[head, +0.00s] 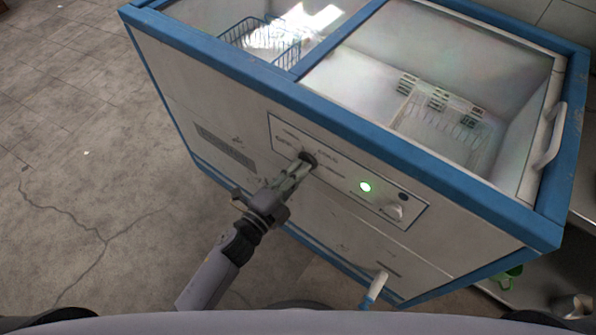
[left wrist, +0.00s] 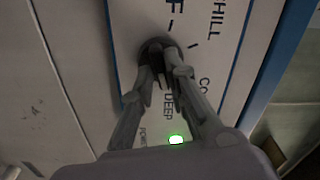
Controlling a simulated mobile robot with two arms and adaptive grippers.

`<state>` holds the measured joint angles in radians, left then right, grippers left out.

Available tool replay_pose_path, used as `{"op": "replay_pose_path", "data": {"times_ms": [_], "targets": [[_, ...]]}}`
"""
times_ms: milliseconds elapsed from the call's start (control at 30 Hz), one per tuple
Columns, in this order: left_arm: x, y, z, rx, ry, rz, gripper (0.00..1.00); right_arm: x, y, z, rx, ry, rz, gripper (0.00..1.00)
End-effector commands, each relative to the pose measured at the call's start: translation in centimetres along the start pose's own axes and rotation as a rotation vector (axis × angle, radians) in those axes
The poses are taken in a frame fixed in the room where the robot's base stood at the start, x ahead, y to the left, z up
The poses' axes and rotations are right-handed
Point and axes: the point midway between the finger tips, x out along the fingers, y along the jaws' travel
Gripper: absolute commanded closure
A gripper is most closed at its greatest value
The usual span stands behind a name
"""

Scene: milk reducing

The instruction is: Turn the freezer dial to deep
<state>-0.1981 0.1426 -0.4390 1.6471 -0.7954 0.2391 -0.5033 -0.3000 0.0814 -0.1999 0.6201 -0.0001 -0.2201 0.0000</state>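The freezer (head: 225,100) is a white chest with blue edges, and its control panel (head: 350,178) is on the front face. The dark round dial (head: 309,157) is at the panel's left part; it also shows in the left wrist view (left wrist: 148,46). My left gripper (head: 303,163) reaches it from the front, and its fingers (left wrist: 165,58) are closed around the dial's middle grip. Labels CHILL, COLD and DEEP surround the dial; DEEP lies just below the fingertips in the left wrist view. The dial's pointer is hidden by the fingers. My right gripper is not in view.
A lit green light (head: 365,187) and a pale knob (head: 394,211) are farther right on the panel. A wire basket (head: 248,30) is inside the freezer. A white handle (head: 550,140) is on the lid. A green cup (head: 508,277) is at lower right. The floor at left is clear.

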Motion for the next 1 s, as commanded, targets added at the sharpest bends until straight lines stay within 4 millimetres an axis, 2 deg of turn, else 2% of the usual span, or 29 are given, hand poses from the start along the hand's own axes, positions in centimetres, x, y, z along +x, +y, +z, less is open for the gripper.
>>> {"op": "replay_pose_path", "data": {"times_ms": [200, 567, 667, 1000], "targets": [[0.0, 0.0, 0.0, -0.002, 0.000, -0.001, 0.69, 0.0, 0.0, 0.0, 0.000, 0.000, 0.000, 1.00], [-0.4, -0.1, 0.0, -0.003, 0.000, -0.001, 0.69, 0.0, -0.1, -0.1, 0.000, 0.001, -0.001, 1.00], [-1.7, 0.1, 0.0, -0.003, -0.001, 0.002, 0.69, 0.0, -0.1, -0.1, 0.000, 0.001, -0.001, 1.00], [-8.8, 0.1, 0.0, -0.005, -0.001, 0.003, 0.69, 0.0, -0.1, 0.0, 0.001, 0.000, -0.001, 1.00]]}}
